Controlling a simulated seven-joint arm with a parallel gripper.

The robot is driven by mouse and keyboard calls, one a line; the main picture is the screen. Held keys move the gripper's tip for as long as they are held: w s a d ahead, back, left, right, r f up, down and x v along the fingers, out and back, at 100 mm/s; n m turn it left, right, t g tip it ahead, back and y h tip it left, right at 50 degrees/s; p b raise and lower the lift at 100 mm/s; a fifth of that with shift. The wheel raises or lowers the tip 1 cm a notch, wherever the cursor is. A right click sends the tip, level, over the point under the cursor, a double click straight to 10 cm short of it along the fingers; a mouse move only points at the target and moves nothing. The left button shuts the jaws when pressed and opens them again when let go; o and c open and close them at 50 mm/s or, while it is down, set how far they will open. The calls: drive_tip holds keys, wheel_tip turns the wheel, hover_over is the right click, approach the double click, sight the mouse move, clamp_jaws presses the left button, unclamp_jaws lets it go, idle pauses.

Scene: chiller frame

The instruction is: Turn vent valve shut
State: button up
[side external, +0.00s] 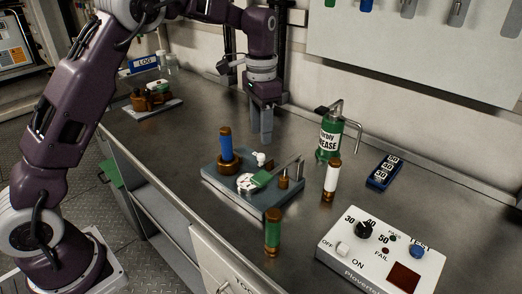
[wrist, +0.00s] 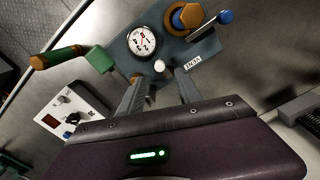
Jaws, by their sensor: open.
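The blue-grey valve plate (side external: 235,192) sits on the steel bench. A small white knob (side external: 260,158), likely the vent valve, stands on it; in the wrist view the knob (wrist: 159,66) is beside a small inverted label (wrist: 193,63) that seems to read VENT. A white dial gauge (side external: 246,183) and a brown fitting with a blue-handled post (side external: 226,147) are on the same plate. My gripper (side external: 262,140) points down near the back of the plate. In the wrist view my gripper (wrist: 160,78) has its fingers apart, with the knob between and just beyond the tips. Nothing is held.
A green grease can (side external: 329,138) and a white brown-capped cylinder (side external: 331,180) stand to the right. A green brown-ended cylinder (side external: 272,232) stands in front. A white control box (side external: 380,255) and a blue meter (side external: 384,171) lie further right.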

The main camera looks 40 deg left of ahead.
sight(261, 154)
wheel_tip(261, 154, down, 7)
drive_tip(key=shift+r, duration=0.1)
clamp_jaws()
